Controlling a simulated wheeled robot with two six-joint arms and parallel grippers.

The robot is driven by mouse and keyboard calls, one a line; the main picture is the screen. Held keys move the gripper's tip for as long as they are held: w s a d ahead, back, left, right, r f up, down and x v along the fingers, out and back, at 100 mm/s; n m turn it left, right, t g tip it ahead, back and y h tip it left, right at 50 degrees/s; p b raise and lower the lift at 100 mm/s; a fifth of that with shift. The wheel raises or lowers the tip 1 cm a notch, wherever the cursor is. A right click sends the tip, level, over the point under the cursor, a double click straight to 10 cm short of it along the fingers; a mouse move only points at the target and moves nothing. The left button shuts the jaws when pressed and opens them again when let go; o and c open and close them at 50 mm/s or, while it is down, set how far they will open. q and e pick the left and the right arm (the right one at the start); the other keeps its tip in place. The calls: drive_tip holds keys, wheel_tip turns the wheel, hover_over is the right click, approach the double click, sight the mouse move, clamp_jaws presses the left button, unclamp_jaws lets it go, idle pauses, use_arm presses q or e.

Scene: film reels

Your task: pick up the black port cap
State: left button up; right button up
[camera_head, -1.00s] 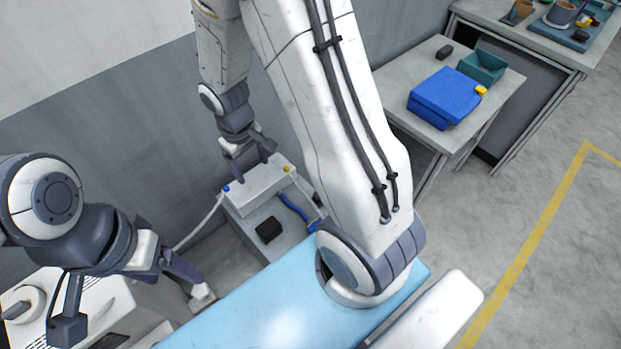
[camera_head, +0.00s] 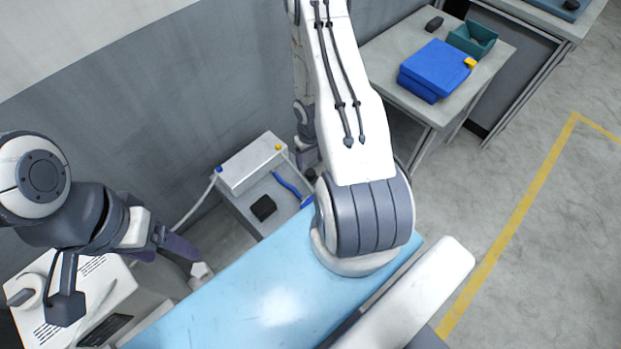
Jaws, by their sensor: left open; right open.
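A small black block (camera_head: 263,208) lies on the grey cart beside a white box. Another small dark block (camera_head: 434,24) lies on the table at the upper right. I cannot tell for sure which, if either, is the black port cap. My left gripper (camera_head: 183,250) is open and empty at the left, apart from the cart and to the left of the nearer black block. My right gripper (camera_head: 309,158) is mostly hidden behind my own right arm, near the right side of the white box. Little of its fingers shows, and nothing is seen held in it.
A blue-handled tool (camera_head: 287,184) lies on the cart (camera_head: 240,212). A blue case (camera_head: 436,68) and a teal bin (camera_head: 472,40) stand on the right table. Floor at right is clear.

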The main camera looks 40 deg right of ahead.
sight(310, 173)
drive_tip(key=shift+d+f+b, duration=0.15)
drive_tip(key=shift+f+b, duration=2.55)
drive_tip(key=shift+f, duration=0.65)
drive_tip(key=shift+r, duration=0.1)
clamp_jaws()
